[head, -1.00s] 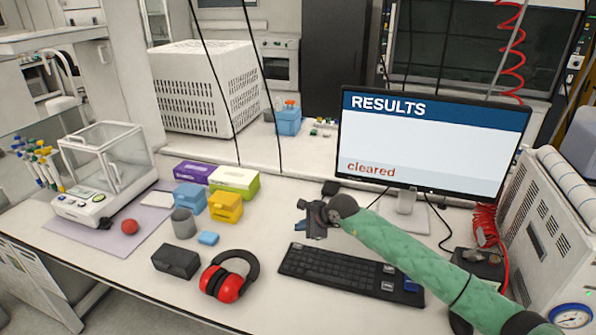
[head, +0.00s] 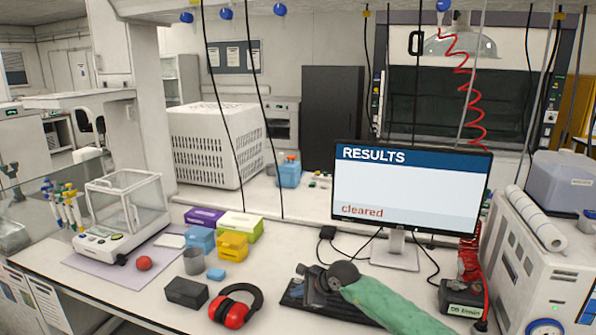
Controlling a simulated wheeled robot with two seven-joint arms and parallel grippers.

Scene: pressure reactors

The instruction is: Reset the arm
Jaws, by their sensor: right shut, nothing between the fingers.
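My right arm, in a green sleeve, comes in from the lower right in the head view. Its gripper (head: 309,280) is shut and empty, low over the black keyboard (head: 292,297), and hides much of it. I cannot tell whether it touches the keys. The monitor (head: 408,190) stands just behind the gripper and reads "RESULTS" and "cleared". My left gripper is not in view.
Red ear muffs (head: 236,306) and a black box (head: 187,292) lie left of the gripper. A grey cup (head: 193,262), a yellow box (head: 232,246) and a balance (head: 124,212) stand further left. A white machine (head: 535,262) stands at the right.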

